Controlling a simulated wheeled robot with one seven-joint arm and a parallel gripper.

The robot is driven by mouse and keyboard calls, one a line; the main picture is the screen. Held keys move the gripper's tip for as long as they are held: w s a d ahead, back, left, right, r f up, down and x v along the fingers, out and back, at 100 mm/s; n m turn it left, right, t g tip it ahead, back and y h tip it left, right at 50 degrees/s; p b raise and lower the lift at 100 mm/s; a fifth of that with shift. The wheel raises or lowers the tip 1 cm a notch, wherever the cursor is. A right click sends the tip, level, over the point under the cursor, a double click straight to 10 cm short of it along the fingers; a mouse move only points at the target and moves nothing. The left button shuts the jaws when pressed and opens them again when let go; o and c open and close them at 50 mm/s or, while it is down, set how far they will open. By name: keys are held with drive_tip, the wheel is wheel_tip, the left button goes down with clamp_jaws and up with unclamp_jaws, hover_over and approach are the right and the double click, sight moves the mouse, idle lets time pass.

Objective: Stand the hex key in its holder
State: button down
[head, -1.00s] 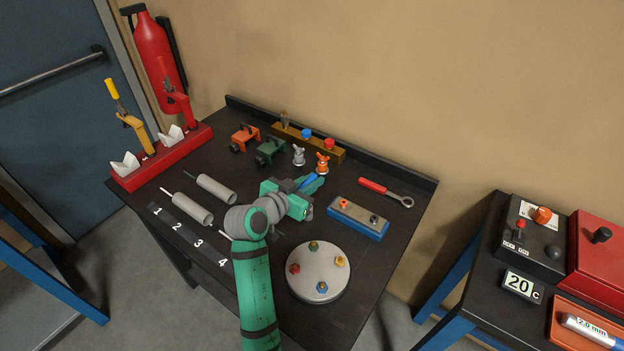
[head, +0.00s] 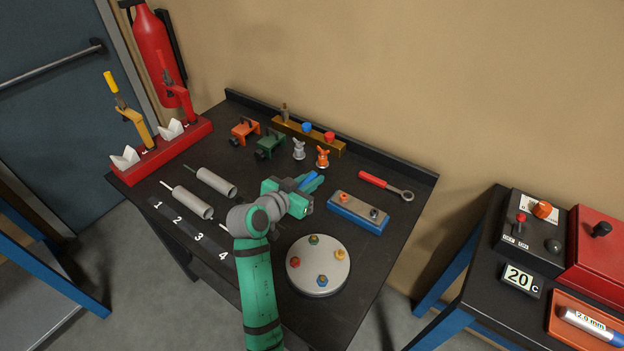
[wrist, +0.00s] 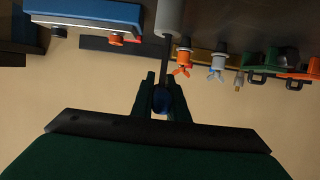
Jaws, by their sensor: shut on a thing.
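My gripper (head: 315,183) is over the middle of the table, shut on a blue-handled tool (head: 308,181) that I take as the hex key. In the wrist view the round blue end (wrist: 160,99) sits between my fingers, with a dark thin shaft running up from it. A brown rack (head: 295,132) at the back of the table looks like the holder. It bears a brass-coloured upright piece, a blue top and a red top. My gripper is apart from it, on its near side.
Silver (head: 299,150) and orange (head: 322,157) winged pieces stand between my gripper and the rack. Orange and green clamps (head: 270,146) are to their left. A blue block (head: 350,220), a red-handled wrench (head: 385,185) and a round grey plate (head: 332,270) lie to the right.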

drive_tip(key=shift+s+d+f, duration=0.1)
drive_tip(key=shift+s+f, duration=0.05)
drive_tip(key=shift+f, duration=0.15)
drive_tip(key=shift+f, duration=0.75)
drive_tip(key=c, duration=1.6)
unclamp_jaws()
drive_tip(key=shift+c, duration=0.2)
drive_tip(key=v, duration=1)
drive_tip(key=shift+s+a, duration=0.25)
drive_tip(key=shift+s, duration=0.05)
